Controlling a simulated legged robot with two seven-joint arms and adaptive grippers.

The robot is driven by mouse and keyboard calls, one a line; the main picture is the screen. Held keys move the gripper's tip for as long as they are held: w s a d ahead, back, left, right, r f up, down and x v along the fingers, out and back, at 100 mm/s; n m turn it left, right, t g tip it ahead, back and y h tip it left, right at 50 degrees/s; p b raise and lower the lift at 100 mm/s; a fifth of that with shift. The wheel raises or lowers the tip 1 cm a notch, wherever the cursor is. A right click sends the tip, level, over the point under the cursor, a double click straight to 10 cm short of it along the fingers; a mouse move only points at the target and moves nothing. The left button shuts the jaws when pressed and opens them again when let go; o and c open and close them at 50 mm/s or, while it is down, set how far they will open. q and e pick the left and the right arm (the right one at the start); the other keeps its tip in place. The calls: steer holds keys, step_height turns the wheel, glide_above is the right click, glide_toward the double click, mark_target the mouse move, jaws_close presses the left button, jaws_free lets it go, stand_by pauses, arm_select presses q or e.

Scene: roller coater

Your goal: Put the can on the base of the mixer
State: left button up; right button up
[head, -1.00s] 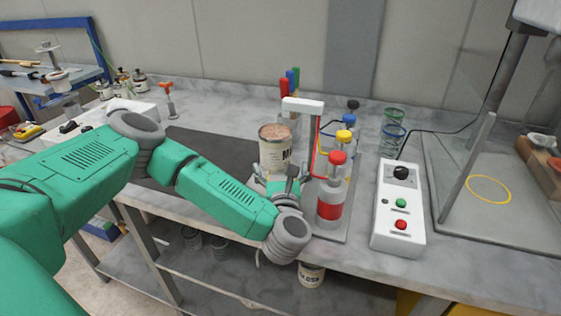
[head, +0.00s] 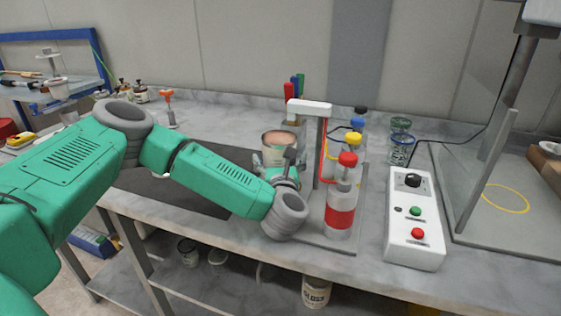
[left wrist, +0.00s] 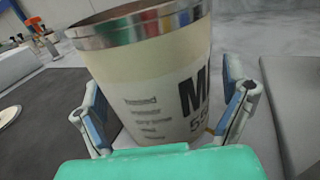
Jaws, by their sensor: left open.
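I cannot tell whether either finger touches the can. The mixer base (head: 470,218) is a flat grey plate with a yellow ring (head: 505,199) at the far right, empty inside the ring. My right gripper is not in view.
A bottle stand (head: 317,106) with a red-capped bottle (head: 341,205) is just right of my gripper. A white control box (head: 413,225) stands between it and the mixer base. Glass jars (head: 401,148) stand behind. A dark mat (head: 190,190) lies left.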

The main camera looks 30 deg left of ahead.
arm_select(q)
steer(key=shift+a, duration=0.25)
steer(key=c, duration=0.4)
steer(key=shift+d, duration=0.2)
steer(key=c, duration=1.2)
steer(key=shift+r, duration=0.15)
steer(key=shift+c, duration=0.4)
steer(key=shift+r, duration=0.1)
